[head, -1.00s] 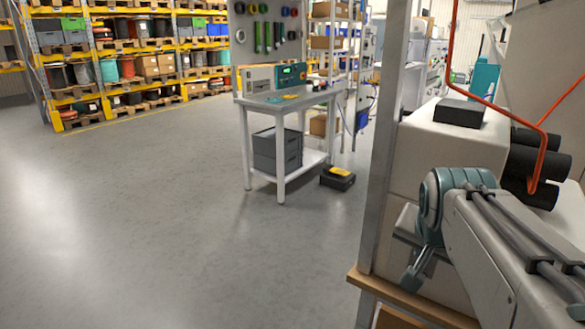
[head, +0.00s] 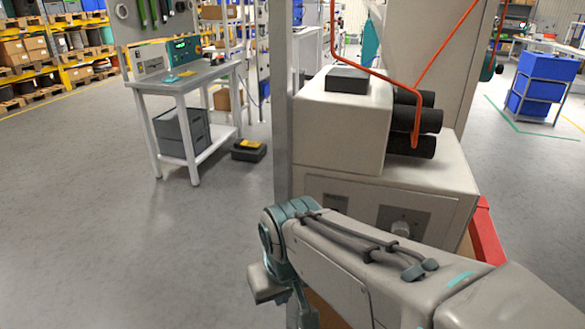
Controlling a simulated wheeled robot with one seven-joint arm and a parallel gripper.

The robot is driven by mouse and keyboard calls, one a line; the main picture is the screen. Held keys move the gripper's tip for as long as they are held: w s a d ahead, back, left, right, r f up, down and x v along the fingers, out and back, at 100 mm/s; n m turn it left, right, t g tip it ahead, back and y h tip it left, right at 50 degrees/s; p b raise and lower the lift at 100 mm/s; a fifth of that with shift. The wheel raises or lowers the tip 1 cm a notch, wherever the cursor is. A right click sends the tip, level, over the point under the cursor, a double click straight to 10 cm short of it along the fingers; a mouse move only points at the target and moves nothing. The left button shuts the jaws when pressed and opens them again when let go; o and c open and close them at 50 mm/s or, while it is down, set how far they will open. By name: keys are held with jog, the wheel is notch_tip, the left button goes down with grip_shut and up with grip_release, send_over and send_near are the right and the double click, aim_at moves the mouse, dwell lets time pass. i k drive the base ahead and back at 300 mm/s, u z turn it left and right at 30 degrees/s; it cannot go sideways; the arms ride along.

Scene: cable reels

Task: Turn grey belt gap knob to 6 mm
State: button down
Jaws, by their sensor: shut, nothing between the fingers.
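A small light grey knob (head: 402,229) sits on a dark plate on the front of the pale machine (head: 345,130). It is partly behind my forearm, and I cannot read any scale or its setting. I cannot tell for sure that it is the belt gap knob. My gripper (head: 300,306) hangs below the teal wrist at the bottom of the head view, left of the knob and apart from it. It is shut and holds nothing; its lower end is cut off by the picture edge.
A grey upright post (head: 282,110) stands at the machine's left edge. An orange cable (head: 375,72) runs above the black rollers (head: 412,120). A white workbench (head: 185,84) and a black box (head: 248,151) stand to the left. The floor between is clear. Blue bins (head: 540,82) stand at right.

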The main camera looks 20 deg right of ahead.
aim_at(399, 229)
jog(key=z, duration=1.4)
